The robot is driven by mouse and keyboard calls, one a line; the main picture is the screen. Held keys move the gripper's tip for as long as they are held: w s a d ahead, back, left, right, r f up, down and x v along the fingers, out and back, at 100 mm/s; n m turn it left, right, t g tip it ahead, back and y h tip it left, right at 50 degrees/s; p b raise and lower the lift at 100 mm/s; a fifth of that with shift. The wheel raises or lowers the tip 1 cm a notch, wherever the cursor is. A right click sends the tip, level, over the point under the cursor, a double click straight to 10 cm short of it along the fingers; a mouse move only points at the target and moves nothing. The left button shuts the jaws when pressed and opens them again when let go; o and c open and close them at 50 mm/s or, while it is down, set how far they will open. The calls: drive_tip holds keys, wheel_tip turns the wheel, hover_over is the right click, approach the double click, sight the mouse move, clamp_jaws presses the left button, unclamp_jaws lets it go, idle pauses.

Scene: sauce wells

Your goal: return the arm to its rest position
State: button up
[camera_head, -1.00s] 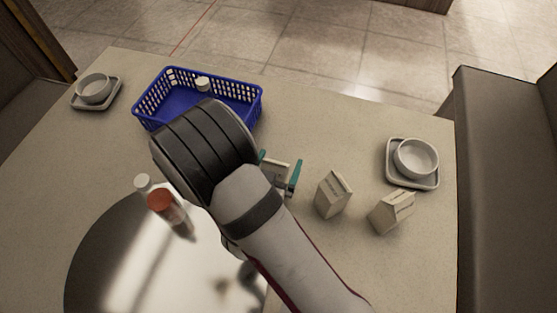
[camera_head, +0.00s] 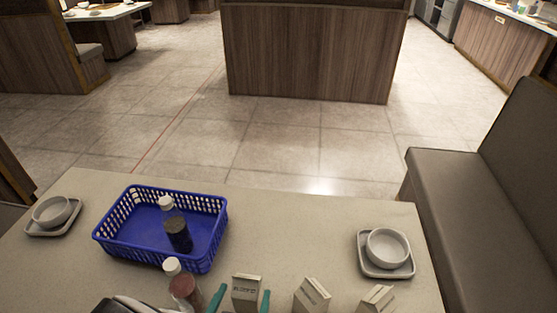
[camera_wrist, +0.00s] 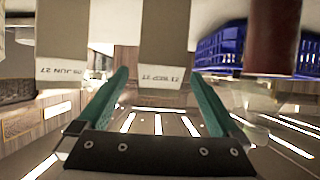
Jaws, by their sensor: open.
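My gripper (camera_head: 241,299) shows at the bottom edge of the head view, with two teal fingers apart. In the wrist view my gripper (camera_wrist: 160,76) is open, its fingers spread with nothing clamped between them. A carton (camera_head: 246,290) appears between the fingers in the head view; a carton (camera_wrist: 163,60) also appears between them in the wrist view, and seems to stand beyond the tips. Most of my arm is out of the head view; only a dark part shows at the bottom left.
A blue basket (camera_head: 108,240) holds a dark bottle (camera_head: 177,234). A reddish bottle (camera_head: 185,291) with a white cap stands in front of it. Two more cartons (camera_head: 311,294) (camera_head: 376,299) stand to the right. Bowls on trays sit at left (camera_head: 51,210) and right (camera_head: 387,247).

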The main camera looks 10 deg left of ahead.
sight(247, 276)
drive_tip(key=w+r+g, duration=0.1)
drive_tip(key=w+g+y, duration=0.1)
drive_tip(key=w+r+g, duration=0.1)
drive_tip(key=shift+w+d+r+n+y, duration=0.15)
drive_tip(key=shift+w+r+n+y, duration=0.15)
drive_tip(key=shift+w, duration=0.05)
drive_tip(key=r+g, duration=0.1)
drive_tip(key=s+d+r+g+y, duration=0.1)
drive_tip(key=r+m+g+y, duration=0.1)
drive_tip(key=shift+s+d, duration=0.15)
drive_tip(key=shift+d, duration=0.2)
drive_tip(key=s+d+r+m+g, duration=0.2)
drive_tip(key=s+d+r+g, duration=0.1)
drive_tip(key=s+d, duration=0.4)
drive_tip(key=s+d+r+m+g+h, duration=0.1)
drive_tip(key=s+d+r+m+g, duration=0.1)
drive_tip(key=s+d, duration=0.5)
drive_tip(key=shift+s+d+r+m+g+h, duration=0.35)
drive_tip(key=shift+d+g, duration=0.2)
drive_tip(key=shift+g, duration=0.25)
drive_tip(key=shift+w, duration=0.1)
